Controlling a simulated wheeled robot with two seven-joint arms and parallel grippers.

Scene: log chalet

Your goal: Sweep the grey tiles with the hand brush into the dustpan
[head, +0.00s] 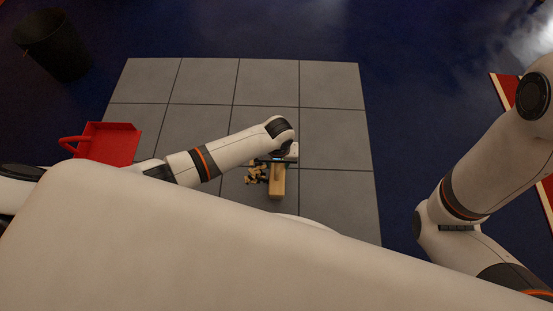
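The grey tiles (335,125) form a large patch on the floor. Small tan crumbs (256,174) lie in a loose cluster near their middle. A light wooden piece, seemingly the hand brush (277,184), is just right of the crumbs. My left gripper (278,161) is right at the brush's upper end; its fingers are hidden, so its grip on the brush cannot be made out. The red dustpan (110,143) is at the tiles' left edge, its handle pointing left and its lower part hidden by my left arm. My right gripper is out of view; only its arm shows at the right.
A dark bin (52,45) stands on the dark blue floor at the top left. A red and pale edge (507,90) shows at the far right behind my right arm. The tiles above and right of the brush are clear.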

